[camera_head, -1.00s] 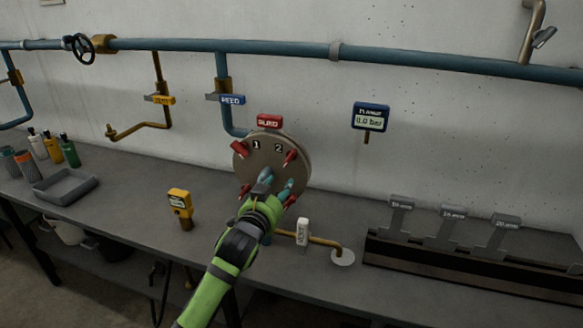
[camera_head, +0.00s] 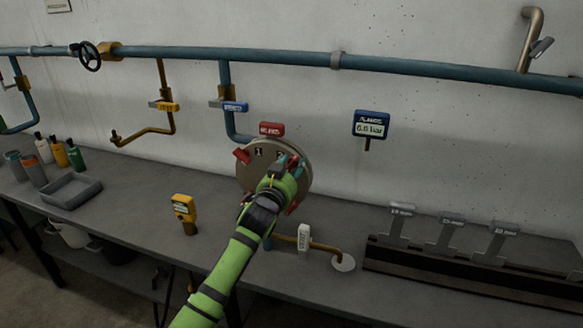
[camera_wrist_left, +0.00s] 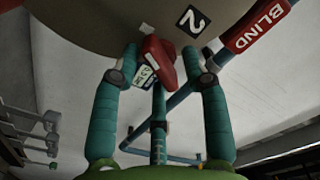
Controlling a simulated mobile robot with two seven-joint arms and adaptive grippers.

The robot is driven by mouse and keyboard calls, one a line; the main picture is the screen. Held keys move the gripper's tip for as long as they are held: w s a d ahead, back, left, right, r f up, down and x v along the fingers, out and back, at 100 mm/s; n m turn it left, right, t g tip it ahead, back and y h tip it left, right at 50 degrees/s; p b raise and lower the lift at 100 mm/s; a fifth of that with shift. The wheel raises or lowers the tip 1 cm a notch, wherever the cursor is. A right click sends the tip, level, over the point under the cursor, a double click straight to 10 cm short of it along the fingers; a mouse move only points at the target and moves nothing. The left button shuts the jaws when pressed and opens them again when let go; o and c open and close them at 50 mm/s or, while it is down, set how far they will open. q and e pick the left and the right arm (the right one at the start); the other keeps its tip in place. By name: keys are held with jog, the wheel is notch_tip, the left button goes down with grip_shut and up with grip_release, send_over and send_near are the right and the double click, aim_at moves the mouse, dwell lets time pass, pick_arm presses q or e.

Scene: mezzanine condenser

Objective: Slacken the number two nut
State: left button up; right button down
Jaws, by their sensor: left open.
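The round flange (camera_head: 262,171) stands at the bench's back edge, with a red tag (camera_head: 271,129) above it and number labels on its face. My left gripper (camera_head: 287,167) is at the upper right of the flange face and covers part of it. In the left wrist view the number two label (camera_wrist_left: 193,20) is beside a red nut (camera_wrist_left: 158,58). The open fingers of my left gripper (camera_wrist_left: 160,68) stand on either side of this nut. I cannot tell whether they touch it. My right gripper is not in view.
A blue gauge (camera_head: 370,124) on the wall has a small reading, apparently 6.6 bar. A yellow meter (camera_head: 184,213) and a brass pipe with a white tag (camera_head: 304,237) are near the arm. A grey tray (camera_head: 69,191) and bottles are left; a tool rack (camera_head: 470,270) is right.

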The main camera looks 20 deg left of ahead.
pick_arm(q)
grip_shut()
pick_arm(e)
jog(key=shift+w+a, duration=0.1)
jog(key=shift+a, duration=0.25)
